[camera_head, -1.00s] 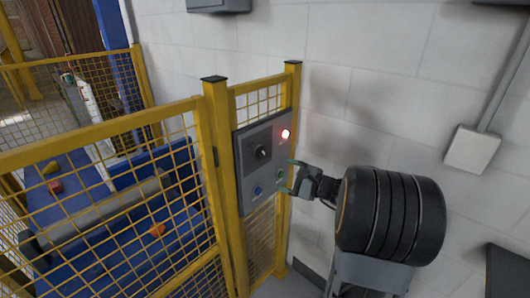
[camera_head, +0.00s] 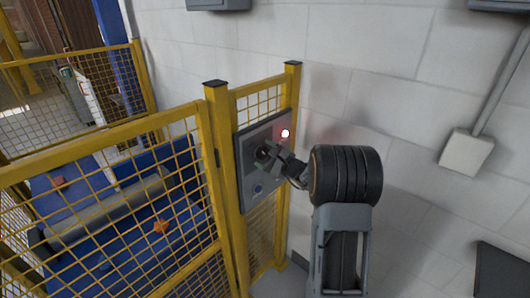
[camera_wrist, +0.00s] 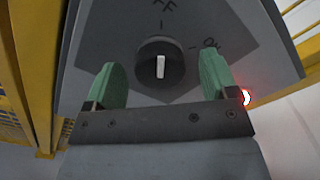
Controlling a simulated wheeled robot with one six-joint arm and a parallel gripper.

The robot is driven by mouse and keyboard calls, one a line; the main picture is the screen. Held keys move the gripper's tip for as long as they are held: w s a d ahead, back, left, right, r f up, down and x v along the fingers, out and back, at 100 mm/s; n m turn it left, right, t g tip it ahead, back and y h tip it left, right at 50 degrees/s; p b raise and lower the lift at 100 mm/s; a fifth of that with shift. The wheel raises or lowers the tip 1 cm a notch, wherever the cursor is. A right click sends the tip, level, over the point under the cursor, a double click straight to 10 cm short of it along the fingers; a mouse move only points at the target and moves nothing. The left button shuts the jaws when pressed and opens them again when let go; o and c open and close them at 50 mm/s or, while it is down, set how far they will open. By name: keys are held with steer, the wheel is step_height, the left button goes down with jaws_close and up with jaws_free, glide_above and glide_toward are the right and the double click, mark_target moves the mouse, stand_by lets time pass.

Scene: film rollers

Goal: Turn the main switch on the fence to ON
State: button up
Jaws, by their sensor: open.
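The main switch is a round black knob (camera_wrist: 165,66) with a white pointer line on a dark plate, seen in the wrist view. The pointer stands straight up in that view, in line with the mark by the "FF" lettering; the "ON" mark lies to its right. The grey control panel (camera_head: 243,183) hangs on the yellow fence. My gripper (camera_wrist: 160,84) is open, its two green fingers on either side of the knob and apart from it in the picture; contact cannot be told. In the head view my gripper (camera_head: 270,158) is at the knob and partly hides it.
A white block wall (camera_head: 400,90) is at the right.

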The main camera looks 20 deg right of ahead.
steer(key=shift+w+a, duration=0.25)
steer(key=shift+w, duration=0.1)
steer(key=shift+c, duration=0.5)
